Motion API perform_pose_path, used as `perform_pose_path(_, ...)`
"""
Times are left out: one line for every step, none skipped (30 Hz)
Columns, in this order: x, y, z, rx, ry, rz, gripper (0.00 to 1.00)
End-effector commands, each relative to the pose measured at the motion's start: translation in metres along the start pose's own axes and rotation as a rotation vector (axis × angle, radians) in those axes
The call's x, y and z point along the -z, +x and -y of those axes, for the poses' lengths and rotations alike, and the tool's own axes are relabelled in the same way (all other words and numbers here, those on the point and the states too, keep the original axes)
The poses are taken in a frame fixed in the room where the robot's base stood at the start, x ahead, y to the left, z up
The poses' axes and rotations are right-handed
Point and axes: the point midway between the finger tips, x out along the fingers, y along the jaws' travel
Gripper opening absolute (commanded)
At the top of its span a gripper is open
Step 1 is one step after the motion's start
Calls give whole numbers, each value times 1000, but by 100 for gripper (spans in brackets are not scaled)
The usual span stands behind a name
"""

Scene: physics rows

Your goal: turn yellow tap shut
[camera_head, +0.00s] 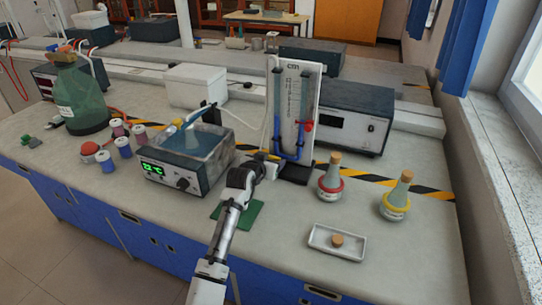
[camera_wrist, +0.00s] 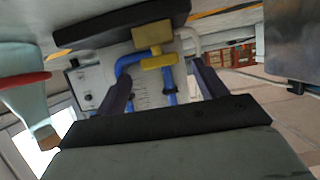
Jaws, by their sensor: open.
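The yellow tap (camera_wrist: 158,61) shows in the wrist view as a yellow bar and block beside blue tubing (camera_wrist: 130,62). My gripper (camera_wrist: 160,78) is open, one dark finger to each side of the tap in that picture; I cannot tell whether either touches it. In the head view my gripper (camera_head: 268,163) is at the lower left of the manometer stand (camera_head: 299,105), a white scale board with blue U-shaped tubing. There the gripper seems to hide the yellow tap. A red tap (camera_head: 308,126) sits on the tubing's right side.
A water bath (camera_head: 187,160) stands close left of my arm. Two corked flasks, red-ringed (camera_head: 331,182) and yellow-ringed (camera_head: 396,203), stand to the right. A white tray (camera_head: 337,242) holds a cork. A dark instrument box (camera_head: 348,115) stands behind the stand.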

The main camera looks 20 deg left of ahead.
Motion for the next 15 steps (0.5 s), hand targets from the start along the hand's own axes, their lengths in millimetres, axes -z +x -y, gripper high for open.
perform_pose_path(1, 6, -1, -1, 1, 2, 71)
perform_pose_path(1, 9, -1, -2, 0, 2, 71)
perform_pose_path(1, 13, -1, -2, 1, 2, 71)
perform_pose_path(1, 15, -1, -2, 0, 1, 71)
perform_pose_path(1, 17, 0, -1, 0, 1, 71)
perform_pose_path(0, 19, 0, -1, 0, 1, 71)
perform_pose_path(0, 20, 0, -1, 0, 1, 71)
perform_pose_path(0, 21, 0, -1, -1, 1, 71)
perform_pose_path(0, 22, 0, 0, -1, 0, 71)
perform_pose_path(0, 22, 0, 0, -1, 0, 71)
perform_pose_path(0, 23, 0, 0, -1, 0, 71)
perform_pose_path(0, 23, 0, 0, -1, 0, 71)
perform_pose_path(0, 23, 0, 0, -1, -1, 71)
perform_pose_path(0, 23, 0, 0, -1, -1, 71)
perform_pose_path(0, 23, 0, 0, -1, -1, 71)
